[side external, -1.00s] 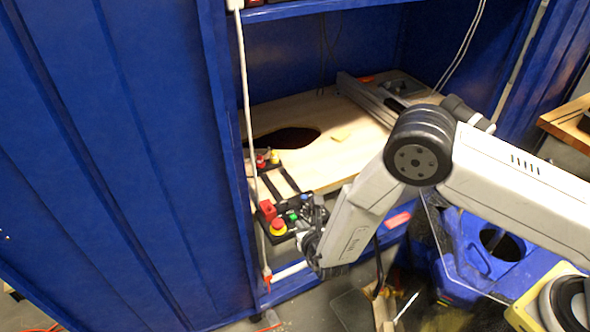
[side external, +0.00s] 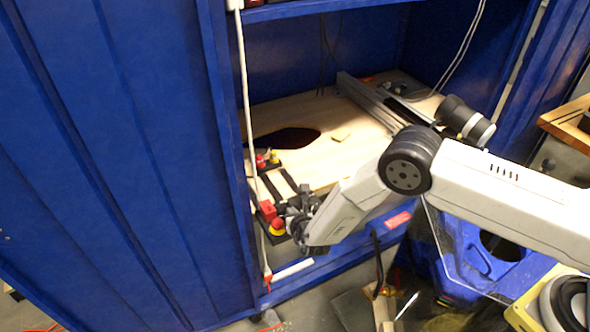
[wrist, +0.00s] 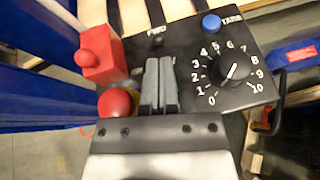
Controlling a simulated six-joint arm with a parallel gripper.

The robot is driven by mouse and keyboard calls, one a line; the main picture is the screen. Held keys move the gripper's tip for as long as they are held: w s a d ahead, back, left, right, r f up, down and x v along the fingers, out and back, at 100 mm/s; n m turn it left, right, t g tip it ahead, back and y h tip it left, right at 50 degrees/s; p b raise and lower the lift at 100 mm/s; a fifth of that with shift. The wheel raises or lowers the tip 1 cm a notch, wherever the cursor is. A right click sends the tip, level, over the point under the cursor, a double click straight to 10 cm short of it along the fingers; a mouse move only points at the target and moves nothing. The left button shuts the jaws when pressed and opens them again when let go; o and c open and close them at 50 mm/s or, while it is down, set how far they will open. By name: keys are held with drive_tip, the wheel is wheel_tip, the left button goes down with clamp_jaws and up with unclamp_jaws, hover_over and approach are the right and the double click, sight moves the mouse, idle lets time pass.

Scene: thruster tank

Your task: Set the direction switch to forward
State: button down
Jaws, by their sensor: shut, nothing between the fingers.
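The black control panel (wrist: 262,95) fills the middle of the wrist view and shows small in the side view at the shelf's front edge. A white FWD label (wrist: 156,30) is on it, with a small dark part just below that looks like the direction switch (wrist: 157,42). My gripper (wrist: 160,62) is shut and empty, its grey fingertips just below this part in the picture; I cannot tell whether they touch it. The switch's position cannot be made out. In the side view my gripper (side external: 288,212) is over the panel and hides most of it.
A numbered dial (wrist: 234,70) and a blue TARE button (wrist: 211,24) are right of the fingers. A red box (wrist: 100,55) and a red round button (wrist: 115,102) are close on the left. The blue cabinet wall (side external: 130,160) stands left of the panel.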

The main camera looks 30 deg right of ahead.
drive_tip(key=shift+w+d+f, duration=0.1)
drive_tip(key=shift+w+f, duration=0.1)
drive_tip(key=shift+w, duration=0.25)
drive_tip(key=shift+w+r+g, duration=0.1)
drive_tip(key=shift+r+g, duration=0.05)
drive_tip(key=shift+g, duration=0.55)
drive_tip(key=shift+w+r+g, duration=0.1)
drive_tip(key=shift+g, duration=0.6)
idle(0.4)
drive_tip(key=shift+w+r, duration=0.1)
drive_tip(key=shift+r, duration=0.05)
drive_tip(key=shift+w+r, duration=0.35)
drive_tip(key=shift+w, duration=0.1)
drive_tip(key=shift+r, duration=0.15)
idle(0.4)
drive_tip(key=shift+r, duration=0.55)
